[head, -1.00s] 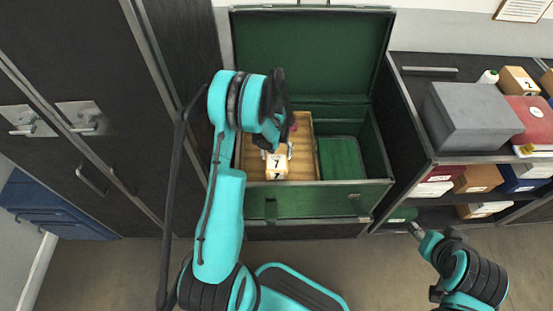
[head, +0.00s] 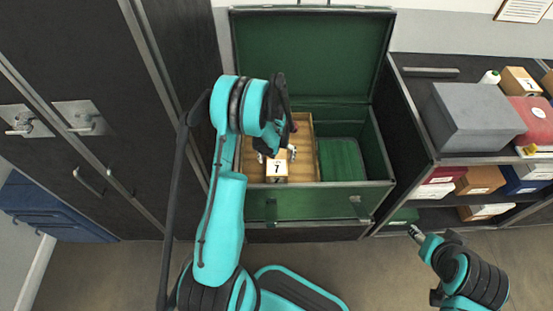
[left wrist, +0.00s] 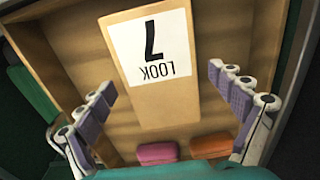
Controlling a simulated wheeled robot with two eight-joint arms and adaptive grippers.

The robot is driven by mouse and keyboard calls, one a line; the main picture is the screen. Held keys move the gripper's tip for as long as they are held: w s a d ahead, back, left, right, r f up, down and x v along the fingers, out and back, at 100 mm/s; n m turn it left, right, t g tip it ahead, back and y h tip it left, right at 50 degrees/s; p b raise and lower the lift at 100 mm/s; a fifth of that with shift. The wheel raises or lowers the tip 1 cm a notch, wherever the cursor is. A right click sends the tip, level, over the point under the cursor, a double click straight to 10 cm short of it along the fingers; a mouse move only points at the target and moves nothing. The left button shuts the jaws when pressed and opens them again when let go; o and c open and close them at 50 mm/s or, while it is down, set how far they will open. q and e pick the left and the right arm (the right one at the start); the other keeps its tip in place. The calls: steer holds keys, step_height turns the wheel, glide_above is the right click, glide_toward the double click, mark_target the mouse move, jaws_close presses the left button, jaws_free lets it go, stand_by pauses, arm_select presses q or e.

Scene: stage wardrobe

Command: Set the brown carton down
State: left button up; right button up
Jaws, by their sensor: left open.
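The brown carton (head: 277,178) has a white label with a 7. It lies in the wooden tray (head: 305,130) inside the open green trunk (head: 318,205). The left wrist view shows the carton (left wrist: 165,100) with its label reading LOOK 7 upside down. My left gripper (head: 276,155) is open above the tray. In the left wrist view its fingers (left wrist: 162,105) stand apart on either side of the carton, with gaps to both sides. My right gripper (head: 415,232) is low at the right, away from the trunk, and its jaws are too small to read.
Pink (left wrist: 157,152) and orange (left wrist: 210,144) items lie in the tray near the carton. A green compartment (head: 341,160) is right of the tray. Shelves at the right hold a grey box (head: 472,115) and several cartons. A dark cabinet (head: 95,90) stands at the left.

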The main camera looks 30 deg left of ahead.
arm_select(q)
step_height(320, 180, up, 12)
steer(key=p, duration=0.5)
step_height(320, 180, up, 15)
steer(key=m+t, duration=0.3)
glide_above(276, 160)
steer(key=s+d, duration=0.5)
steer(key=d, duration=0.3)
steer(key=s+d+r+m+t, duration=0.1)
steer(key=s+d+r+t, duration=0.1)
steer(key=s, duration=0.4)
steer(key=s+d+r+m+t, duration=0.2)
steer(key=s+d+r, duration=0.2)
steer(key=s, duration=0.3)
steer(key=shift+s+d, duration=0.3)
steer(key=shift+d, duration=0.45)
steer(key=shift+r, duration=0.1)
